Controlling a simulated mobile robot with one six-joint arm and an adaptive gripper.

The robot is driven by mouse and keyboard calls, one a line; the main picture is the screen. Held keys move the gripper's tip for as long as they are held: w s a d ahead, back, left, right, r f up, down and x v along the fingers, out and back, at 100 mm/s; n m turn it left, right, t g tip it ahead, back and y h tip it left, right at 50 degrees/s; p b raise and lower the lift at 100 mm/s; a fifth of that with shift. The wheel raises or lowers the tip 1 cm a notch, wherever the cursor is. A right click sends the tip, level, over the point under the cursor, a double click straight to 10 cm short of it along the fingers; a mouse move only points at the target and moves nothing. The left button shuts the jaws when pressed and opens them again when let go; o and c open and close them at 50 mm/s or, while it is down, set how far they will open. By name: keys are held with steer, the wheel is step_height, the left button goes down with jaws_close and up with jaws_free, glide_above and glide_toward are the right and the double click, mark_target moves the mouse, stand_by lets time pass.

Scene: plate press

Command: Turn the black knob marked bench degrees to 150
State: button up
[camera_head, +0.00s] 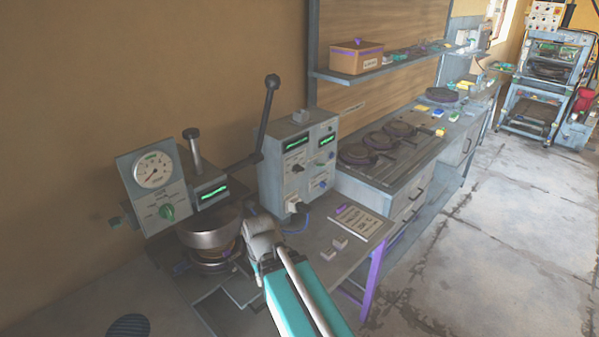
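A grey control box (298,160) stands on the bench beside the press, with two green-lit displays on its front. A small black knob (297,168) sits below the left display, and a blue knob (323,184) is lower right. The labels and digits are too small to read, so I cannot tell which knob is marked bench degrees or its setting. My teal arm reaches up from the bottom, and its grey wrist (262,238) is below and left of the box. I cannot make out the fingers of my gripper or whether they hold anything.
A press with a round gauge (152,169), a green knob (166,212) and a long black-ended lever (266,120) stands left of the box. A sign plate (360,221) and small blocks (334,247) lie right of the arm. Open floor (500,240) is at right.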

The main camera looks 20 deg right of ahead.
steer(key=shift+o, duration=1.1)
steer(key=shift+w+f, duration=0.2)
steer(key=shift+w, duration=0.2)
steer(key=o, duration=0.6)
steer(key=w, duration=0.1)
steer(key=w+n+t+y+b, duration=0.1)
steer(key=w+d+f+y+b, duration=0.1)
steer(key=w, duration=0.1)
steer(key=shift+w+f+n, duration=0.1)
steer(key=shift+n, duration=0.2)
steer(key=n+t+y+b, duration=0.2)
steer(key=t+y+b, duration=0.2)
steer(key=t+b, duration=0.85)
glide_toward(301, 171)
steer(key=s+f+t+p, duration=0.3)
steer(key=t, duration=0.1)
steer(key=shift+s+d+g, duration=0.2)
steer(key=shift+d+g, duration=0.05)
steer(key=shift+d, duration=0.1)
steer(key=shift+w+a, duration=0.1)
steer(key=shift+w, duration=0.1)
steer(key=x, duration=1.3)
steer(key=shift+w+a, duration=0.15)
steer(key=shift+w, duration=0.05)
